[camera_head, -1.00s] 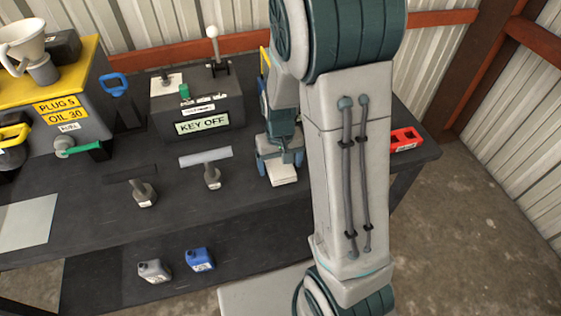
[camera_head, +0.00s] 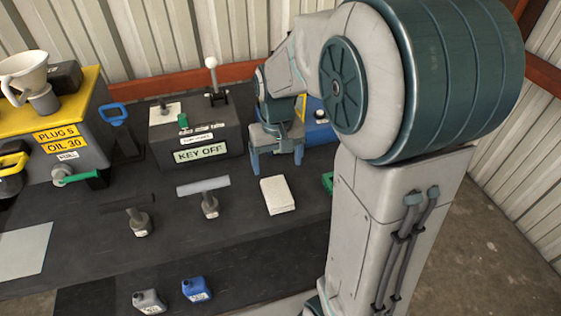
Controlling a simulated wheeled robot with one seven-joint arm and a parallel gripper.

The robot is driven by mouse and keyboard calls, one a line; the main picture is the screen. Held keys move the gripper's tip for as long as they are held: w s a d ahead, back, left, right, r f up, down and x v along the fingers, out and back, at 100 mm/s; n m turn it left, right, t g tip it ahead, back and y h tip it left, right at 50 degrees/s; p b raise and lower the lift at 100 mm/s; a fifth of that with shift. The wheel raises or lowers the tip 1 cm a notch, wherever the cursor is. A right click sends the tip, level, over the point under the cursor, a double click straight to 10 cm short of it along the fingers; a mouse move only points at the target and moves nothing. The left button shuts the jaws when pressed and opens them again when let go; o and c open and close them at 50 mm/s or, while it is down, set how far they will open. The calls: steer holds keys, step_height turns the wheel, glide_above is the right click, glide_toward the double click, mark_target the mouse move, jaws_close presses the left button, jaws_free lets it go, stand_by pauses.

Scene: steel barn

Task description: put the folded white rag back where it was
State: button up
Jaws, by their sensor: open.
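The folded white rag (camera_head: 278,195) lies flat on the dark bench top, to the right of a T-handled tool with a grey bar. My gripper (camera_head: 277,168) is open and empty, behind and above the rag, its two blue-grey fingers pointing down. It is apart from the rag. The rag is fully in view.
Grey (camera_head: 149,301) and blue (camera_head: 196,289) jugs sit lower in front. My arm hides the bench's right part.

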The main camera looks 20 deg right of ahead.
steer(key=s+r+t, duration=0.1)
steer(key=s+r, duration=0.1)
steer(key=s, duration=0.5)
steer(key=s+r+t, duration=0.2)
steer(key=s+r, duration=0.1)
steer(key=s, duration=0.3)
steer(key=shift+s+r, duration=0.3)
steer(key=shift+s, duration=0.1)
stand_by(0.5)
